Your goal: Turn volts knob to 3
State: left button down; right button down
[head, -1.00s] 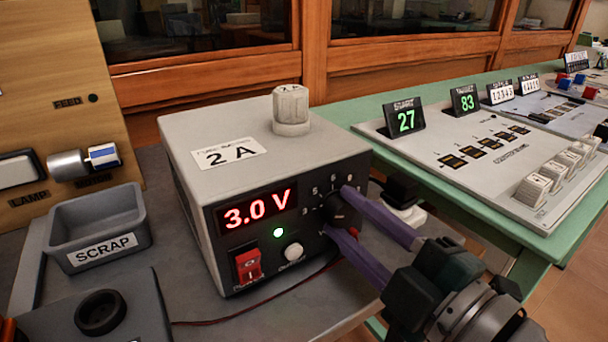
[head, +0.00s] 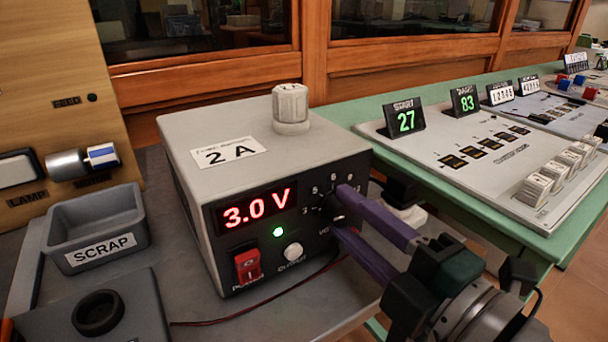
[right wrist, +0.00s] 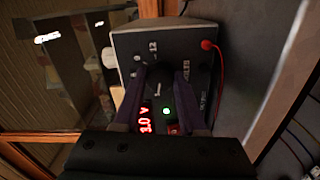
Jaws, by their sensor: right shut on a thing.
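The power supply (head: 245,160) is a grey box with a dark front panel. Its red display (head: 257,207) reads 3.0 V, and it also shows in the right wrist view (right wrist: 146,120). The black volts knob (head: 331,207) is at the panel's right, with numbers around it. My right gripper (head: 345,212) is shut on the volts knob, its purple fingers on either side of it. In the right wrist view the fingers (right wrist: 158,82) reach to the dark knob area, and the knob is mostly in shadow. My left gripper is not in view.
The red power switch (head: 248,266) and white output button (head: 293,252) are below the display. A scrap tray (head: 95,235) is at left, and a key panel (head: 490,160) is at right.

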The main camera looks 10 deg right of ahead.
jog(key=shift+c, duration=2.3)
grip_release()
jog(key=v, duration=1)
jog(key=shift+r, duration=0.1)
